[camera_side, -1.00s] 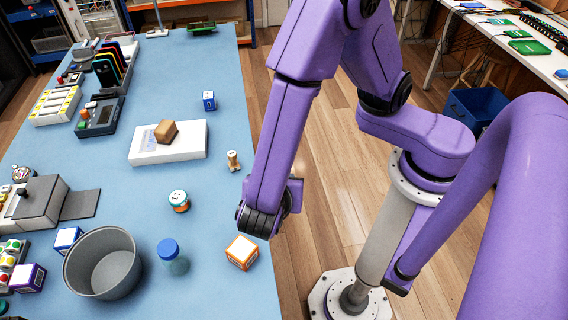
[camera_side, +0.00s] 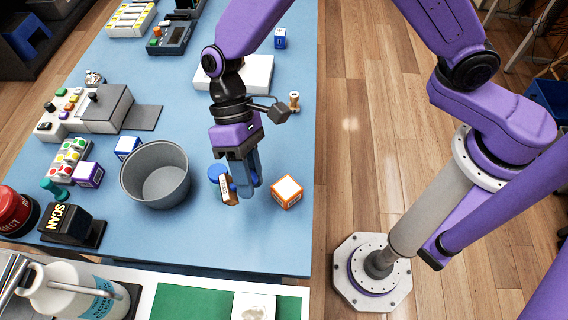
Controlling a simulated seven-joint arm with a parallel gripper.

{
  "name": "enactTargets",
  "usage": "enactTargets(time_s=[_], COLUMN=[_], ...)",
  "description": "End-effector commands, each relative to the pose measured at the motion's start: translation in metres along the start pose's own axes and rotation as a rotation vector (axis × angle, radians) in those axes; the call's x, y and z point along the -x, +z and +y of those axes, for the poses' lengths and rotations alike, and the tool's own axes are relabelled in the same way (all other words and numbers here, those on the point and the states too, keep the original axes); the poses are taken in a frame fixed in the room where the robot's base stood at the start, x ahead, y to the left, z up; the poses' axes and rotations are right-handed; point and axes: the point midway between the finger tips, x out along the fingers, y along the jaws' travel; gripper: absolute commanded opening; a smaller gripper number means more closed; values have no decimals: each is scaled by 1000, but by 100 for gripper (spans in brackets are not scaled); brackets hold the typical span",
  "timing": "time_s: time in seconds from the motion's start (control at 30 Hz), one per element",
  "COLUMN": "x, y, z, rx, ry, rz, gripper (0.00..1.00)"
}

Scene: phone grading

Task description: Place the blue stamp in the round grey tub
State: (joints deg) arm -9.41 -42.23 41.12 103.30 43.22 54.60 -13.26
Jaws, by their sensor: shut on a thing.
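My gripper (camera_side: 246,183) points down at the middle of the blue table, to the right of the round grey tub (camera_side: 184,179). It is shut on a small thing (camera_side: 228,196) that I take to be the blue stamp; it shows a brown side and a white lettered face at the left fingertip. The held thing is outside the tub.
An orange-and-white box (camera_side: 287,191) is just right of the fingers. A blue-and-white box (camera_side: 127,148) and a purple-and-white box (camera_side: 88,175) are left of the tub. The table in front is clear.

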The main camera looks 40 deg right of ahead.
Motion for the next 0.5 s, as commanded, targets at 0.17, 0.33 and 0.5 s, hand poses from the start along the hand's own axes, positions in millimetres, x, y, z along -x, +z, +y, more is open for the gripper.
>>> enactTargets(time_s=[0.17,0.33,0.5], x=[13,29,44], y=[-32,-61,-84], z=[-20,-35,-46], rx=[-153,-278,-372], ry=[-116,-193,-239], rz=[203,375,505], gripper=[0,0,0])
